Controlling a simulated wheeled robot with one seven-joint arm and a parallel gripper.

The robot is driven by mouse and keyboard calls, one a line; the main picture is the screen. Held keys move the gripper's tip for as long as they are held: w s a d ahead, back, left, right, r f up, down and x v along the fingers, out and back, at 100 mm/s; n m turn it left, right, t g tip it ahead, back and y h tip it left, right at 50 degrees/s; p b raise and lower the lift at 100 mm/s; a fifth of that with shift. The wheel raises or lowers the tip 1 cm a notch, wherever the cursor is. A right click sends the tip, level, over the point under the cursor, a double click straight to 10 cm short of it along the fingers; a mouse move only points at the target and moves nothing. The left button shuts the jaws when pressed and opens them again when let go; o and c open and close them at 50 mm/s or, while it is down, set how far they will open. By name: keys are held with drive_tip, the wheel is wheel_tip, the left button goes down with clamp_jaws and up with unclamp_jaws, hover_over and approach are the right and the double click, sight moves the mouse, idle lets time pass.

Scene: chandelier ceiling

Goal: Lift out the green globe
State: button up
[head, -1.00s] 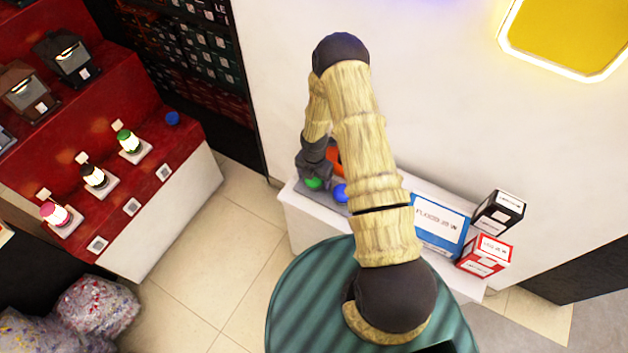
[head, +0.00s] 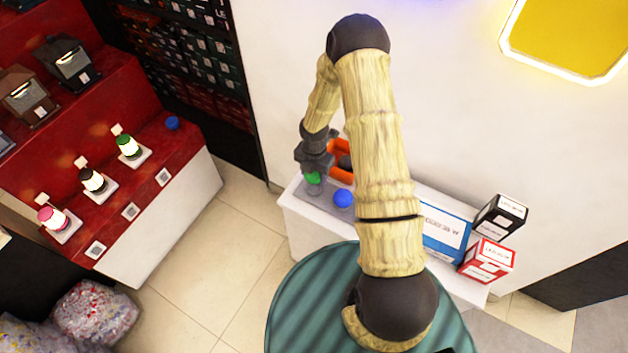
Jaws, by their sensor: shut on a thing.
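The green globe (head: 313,178) shows just below my gripper (head: 313,170), over the left end of a white counter (head: 301,214). My gripper is shut on the green globe, and its fingers partly cover it. A blue globe (head: 343,198) sits just to the right, on a grey tray or base (head: 328,206). Whether the green globe touches the tray cannot be told from this angle.
An orange-red object (head: 340,150) stands behind the globes, partly hidden by my arm. A blue-and-white box (head: 446,234), a black box (head: 499,213) and a red box (head: 487,258) stand at the counter's right. Red display steps (head: 150,185) with lanterns are at left.

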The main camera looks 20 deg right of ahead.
wheel_tip(320, 180, up, 4)
drive_tip(key=shift+r, duration=0.15)
idle(0.6)
